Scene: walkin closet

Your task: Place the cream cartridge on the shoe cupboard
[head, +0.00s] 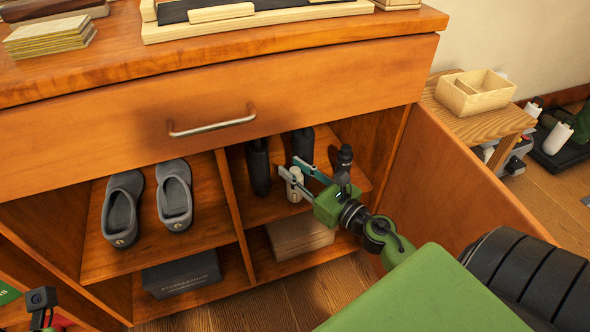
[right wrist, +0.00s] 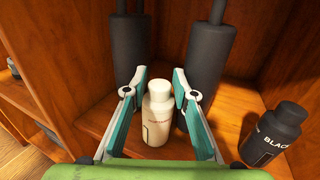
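The cream cartridge (head: 295,184) is a small pale bottle standing upright in the right upper compartment of the wooden shoe cupboard (head: 110,120). My right gripper (head: 291,173) reaches into that compartment. In the right wrist view the cartridge (right wrist: 158,118) stands between the two spread fingers (right wrist: 160,82), with narrow gaps seen beside it. A black-labelled dark bottle (right wrist: 275,134) stands to its right. Only a dark part of my left arm's end shows at the bottom left of the head view, and its fingers cannot be made out.
Grey shoes (head: 175,195) fill the left compartment, and boxes (head: 299,236) lie below. The cupboard top (head: 120,55) has bare room between stacked wooden pieces (head: 50,37) and a wooden tray (head: 260,22). An open door (head: 450,165) flanks my right arm.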

